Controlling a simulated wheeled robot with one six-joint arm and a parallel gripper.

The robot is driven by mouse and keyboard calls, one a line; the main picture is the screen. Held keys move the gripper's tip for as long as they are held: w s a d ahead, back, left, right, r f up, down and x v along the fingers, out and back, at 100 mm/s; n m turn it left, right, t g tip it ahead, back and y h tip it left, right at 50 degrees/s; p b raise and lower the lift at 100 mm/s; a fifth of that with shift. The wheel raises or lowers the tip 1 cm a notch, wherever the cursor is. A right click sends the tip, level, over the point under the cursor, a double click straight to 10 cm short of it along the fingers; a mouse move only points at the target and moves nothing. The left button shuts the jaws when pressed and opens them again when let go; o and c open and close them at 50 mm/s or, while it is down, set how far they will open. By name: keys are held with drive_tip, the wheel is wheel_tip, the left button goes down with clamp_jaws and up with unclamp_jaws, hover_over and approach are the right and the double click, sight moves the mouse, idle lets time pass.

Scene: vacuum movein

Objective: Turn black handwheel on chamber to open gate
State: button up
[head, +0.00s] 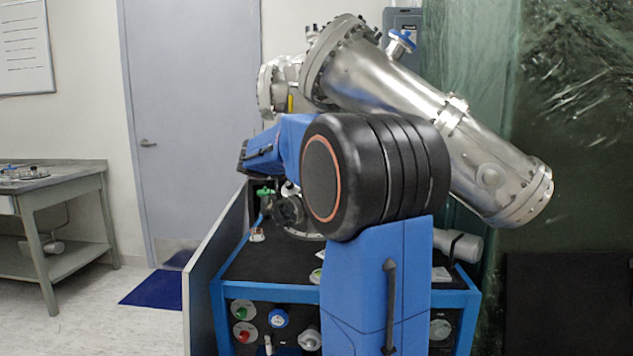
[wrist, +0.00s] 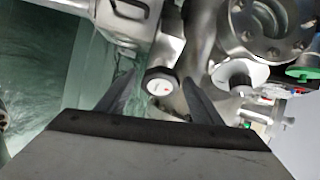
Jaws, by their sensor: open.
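My gripper (wrist: 160,95) is open, with one dark finger on each side of this part. Nothing is held, and contact cannot be made out. In the head view the steel chamber (head: 400,90) slants down to the right above the bench. My own arm hides much of the area below it, and no black handwheel is clear there.
A blue valve handle (head: 402,40) tops the chamber. The blue-framed bench (head: 250,290) carries small fittings. In the wrist view a bolted steel flange (wrist: 270,28) and a green-ringed part (wrist: 303,72) crowd the right. Plastic sheeting (head: 575,100) hangs at right; floor is free at left.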

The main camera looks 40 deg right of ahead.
drive_tip(key=c, duration=1.1)
drive_tip(key=shift+o, duration=0.2)
drive_tip(key=shift+n, duration=0.4)
